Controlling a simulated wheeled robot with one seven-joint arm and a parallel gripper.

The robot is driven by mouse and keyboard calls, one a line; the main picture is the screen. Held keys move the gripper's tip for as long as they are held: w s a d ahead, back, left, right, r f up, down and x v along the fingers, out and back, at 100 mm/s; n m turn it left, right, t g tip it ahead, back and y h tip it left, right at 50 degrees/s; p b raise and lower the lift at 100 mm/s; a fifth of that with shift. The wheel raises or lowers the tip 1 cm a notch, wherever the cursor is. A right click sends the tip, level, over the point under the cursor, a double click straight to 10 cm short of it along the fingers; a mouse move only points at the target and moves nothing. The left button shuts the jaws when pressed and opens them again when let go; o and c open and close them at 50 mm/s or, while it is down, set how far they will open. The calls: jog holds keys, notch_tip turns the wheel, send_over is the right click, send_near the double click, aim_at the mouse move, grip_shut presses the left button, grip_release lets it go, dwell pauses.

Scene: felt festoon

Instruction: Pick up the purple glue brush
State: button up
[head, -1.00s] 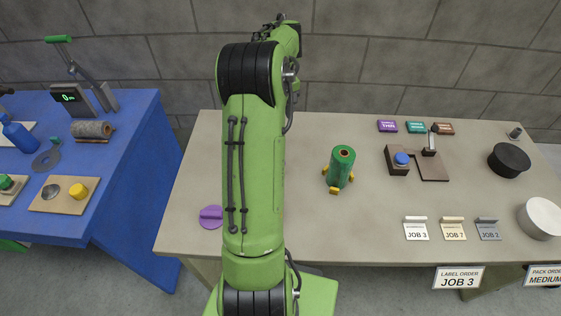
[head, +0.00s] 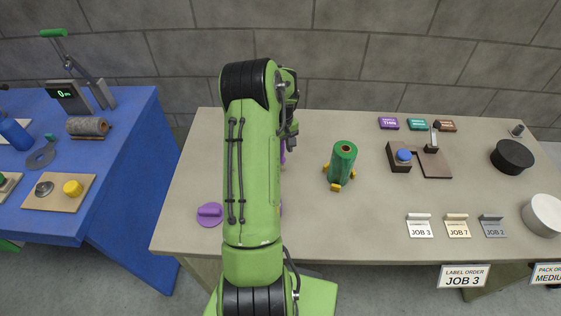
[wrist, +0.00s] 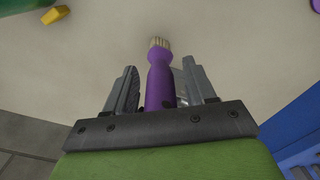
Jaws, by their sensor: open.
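The purple glue brush (wrist: 160,82) shows in the wrist view, with pale bristles at its far end. It lies between the two fingers of my gripper (wrist: 160,85), with a gap on each side; the fingers are open. The lower end of its handle is hidden behind the gripper body. In the head view my arm hides most of the brush; a sliver of purple (head: 283,155) shows beside the arm. My gripper (head: 291,145) is mostly hidden there too, over the grey table (head: 320,225).
A green cylinder with yellow feet (head: 342,165) stands right of my arm. A purple round object (head: 210,214) lies at the table's left front. Label cards (head: 457,226) and a black round tub (head: 512,157) are further right. A blue table (head: 120,165) stands at left.

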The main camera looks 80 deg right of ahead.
jog(key=shift+c, duration=0.3)
grip_shut()
jog(key=shift+r, duration=0.1)
